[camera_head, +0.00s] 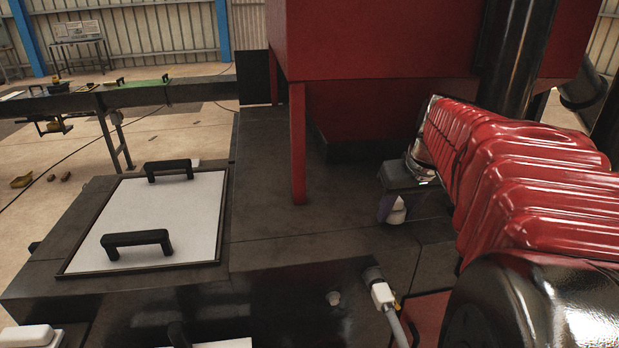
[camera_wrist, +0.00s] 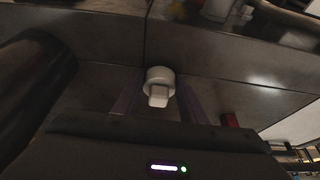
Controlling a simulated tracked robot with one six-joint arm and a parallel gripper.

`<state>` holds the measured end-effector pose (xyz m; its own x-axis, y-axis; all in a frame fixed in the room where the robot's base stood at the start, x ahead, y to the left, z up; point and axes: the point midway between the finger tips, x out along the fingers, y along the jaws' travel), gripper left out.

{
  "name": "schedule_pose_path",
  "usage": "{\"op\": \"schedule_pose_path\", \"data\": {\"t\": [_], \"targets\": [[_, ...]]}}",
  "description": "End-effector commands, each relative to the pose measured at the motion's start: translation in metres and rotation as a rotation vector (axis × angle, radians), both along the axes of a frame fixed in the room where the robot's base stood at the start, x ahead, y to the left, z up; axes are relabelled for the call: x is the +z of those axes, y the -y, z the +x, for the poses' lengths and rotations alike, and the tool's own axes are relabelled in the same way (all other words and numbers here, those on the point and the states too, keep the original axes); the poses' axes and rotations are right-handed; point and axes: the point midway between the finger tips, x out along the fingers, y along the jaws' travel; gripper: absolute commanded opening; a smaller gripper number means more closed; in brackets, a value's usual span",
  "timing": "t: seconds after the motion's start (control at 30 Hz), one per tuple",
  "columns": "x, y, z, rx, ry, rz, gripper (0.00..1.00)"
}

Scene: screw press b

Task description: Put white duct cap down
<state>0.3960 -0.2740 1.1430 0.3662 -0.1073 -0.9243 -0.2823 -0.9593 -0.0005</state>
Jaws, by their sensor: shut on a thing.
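The white duct cap (camera_head: 397,214) is a small round piece with a narrower block-like grip, seen more clearly in the wrist view (camera_wrist: 160,78). My gripper (camera_head: 390,208) points down over the dark machine top (camera_head: 290,225), right of the red post. In the wrist view my gripper (camera_wrist: 158,97) has a purple-grey finger on each side of the cap's grip and is shut on it. The cap is at or just above the dark surface; I cannot tell whether it touches.
A red hopper (camera_head: 390,45) on a red post (camera_head: 298,145) stands behind. A white hatch panel (camera_head: 160,220) with two black handles lies to the left. A white cable plug (camera_head: 382,295) and a small round fitting (camera_head: 333,298) are on the front face. The dark top between panel and gripper is mostly clear.

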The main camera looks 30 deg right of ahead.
Motion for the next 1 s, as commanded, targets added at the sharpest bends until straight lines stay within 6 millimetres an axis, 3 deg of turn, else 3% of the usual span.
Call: {"op": "schedule_pose_path", "data": {"t": [0.97, 1.0], "targets": [[-0.018, -0.001, 0.000, 0.002, -0.005, 0.003, 0.11], [-0.019, -0.001, 0.000, 0.002, -0.006, 0.004, 0.41]]}}
